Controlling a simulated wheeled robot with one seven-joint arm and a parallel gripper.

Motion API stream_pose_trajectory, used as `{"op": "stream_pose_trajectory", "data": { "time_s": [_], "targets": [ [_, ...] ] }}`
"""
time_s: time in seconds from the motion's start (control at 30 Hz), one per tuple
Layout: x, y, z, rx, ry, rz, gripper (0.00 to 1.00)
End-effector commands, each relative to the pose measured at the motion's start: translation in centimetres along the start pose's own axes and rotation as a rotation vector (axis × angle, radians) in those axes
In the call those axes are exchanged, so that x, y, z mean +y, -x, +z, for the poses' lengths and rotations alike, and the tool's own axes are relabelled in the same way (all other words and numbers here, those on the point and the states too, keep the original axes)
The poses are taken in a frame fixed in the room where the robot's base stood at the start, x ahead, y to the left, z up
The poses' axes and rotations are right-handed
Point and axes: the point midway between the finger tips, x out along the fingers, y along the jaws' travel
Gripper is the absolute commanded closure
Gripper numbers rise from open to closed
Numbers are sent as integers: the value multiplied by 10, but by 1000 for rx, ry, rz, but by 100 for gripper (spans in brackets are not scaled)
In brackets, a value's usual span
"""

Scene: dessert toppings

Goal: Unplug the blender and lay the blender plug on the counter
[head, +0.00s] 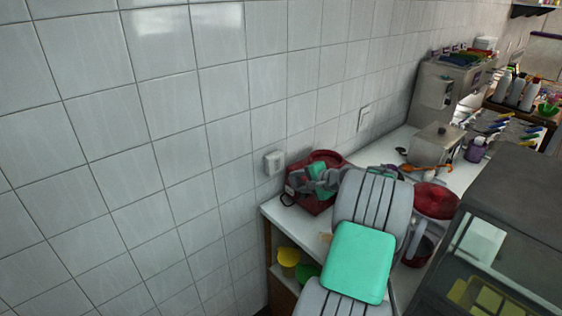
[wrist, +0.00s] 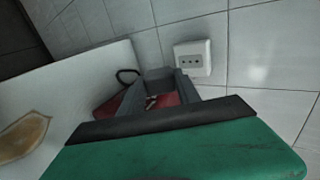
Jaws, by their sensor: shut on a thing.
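The wall socket (wrist: 192,59) shows its bare face and holes in the wrist view, with no plug in it. It is also on the tiled wall in the head view (head: 274,162). My gripper (wrist: 157,78) is shut, left of and apart from the socket; in the head view (head: 300,182) it is above the counter's back left corner. The blender plug is between its fingers, mostly hidden by them. A black cord loop (wrist: 127,75) shows beside the fingers. A red appliance (head: 325,158) stands behind my gripper; I cannot tell whether it is the blender.
The white counter (head: 280,212) has bare surface at its left end. A tan piece (wrist: 22,136) lies on it. A red-lidded pot (head: 435,200) and a steel container (head: 434,145) stand further right. A dark glass-fronted case (head: 515,230) is at the right front.

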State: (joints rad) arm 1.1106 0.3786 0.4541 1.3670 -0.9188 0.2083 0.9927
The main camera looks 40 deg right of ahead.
Motion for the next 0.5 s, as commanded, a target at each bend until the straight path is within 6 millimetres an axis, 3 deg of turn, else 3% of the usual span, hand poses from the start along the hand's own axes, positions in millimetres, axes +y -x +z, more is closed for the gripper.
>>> {"op": "stream_pose_trajectory", "data": {
  "time_s": [0.5],
  "targets": [
    [2, 5, 2, 1, -1, 57, 100]
  ]
}}
